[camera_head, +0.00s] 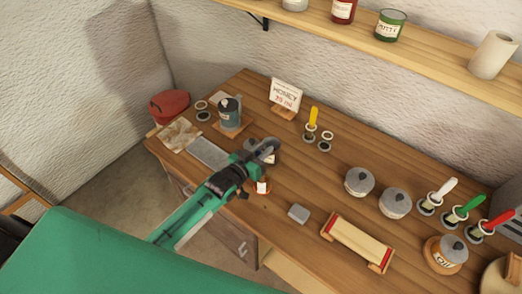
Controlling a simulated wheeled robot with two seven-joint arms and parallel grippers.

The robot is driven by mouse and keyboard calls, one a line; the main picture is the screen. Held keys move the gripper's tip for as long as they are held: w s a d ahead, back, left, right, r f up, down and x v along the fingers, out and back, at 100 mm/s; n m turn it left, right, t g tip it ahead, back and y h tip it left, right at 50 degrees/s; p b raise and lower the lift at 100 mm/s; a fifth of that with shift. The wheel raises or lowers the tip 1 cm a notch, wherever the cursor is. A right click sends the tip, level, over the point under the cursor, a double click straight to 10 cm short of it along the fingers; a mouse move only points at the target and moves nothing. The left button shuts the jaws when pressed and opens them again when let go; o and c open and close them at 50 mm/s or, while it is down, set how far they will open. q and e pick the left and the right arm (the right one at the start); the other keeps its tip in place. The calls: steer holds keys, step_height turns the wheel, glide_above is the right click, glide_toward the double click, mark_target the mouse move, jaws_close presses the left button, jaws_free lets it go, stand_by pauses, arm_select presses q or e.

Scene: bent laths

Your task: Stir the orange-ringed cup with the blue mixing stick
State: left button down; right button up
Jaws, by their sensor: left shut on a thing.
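My left gripper (267,148) reaches over the table from the lower left. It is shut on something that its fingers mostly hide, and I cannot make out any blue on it. I cannot tell whether the held thing touches any cup. The blue mixing stick does not show clearly anywhere. My right gripper is not in view.
On the wooden table (290,180) stand a grey mug (230,112), a yellow-handled stick (313,118), lidded grey pots (359,181), and white-, green- and red-handled sticks (462,209) at right. A grey block (298,213) and a wooden rack (356,242) lie near the front edge.

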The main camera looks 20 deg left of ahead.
arm_select(q)
steer(key=shift+a, duration=0.1)
steer(key=shift+s+r, duration=0.1)
step_height(320, 180, up, 8)
steer(key=w+a+p, duration=0.1)
steer(key=p, duration=0.4)
steer(key=shift+w+r, duration=0.2)
stand_by(0.3)
stand_by(0.8)
step_height(320, 180, up, 5)
stand_by(0.5)
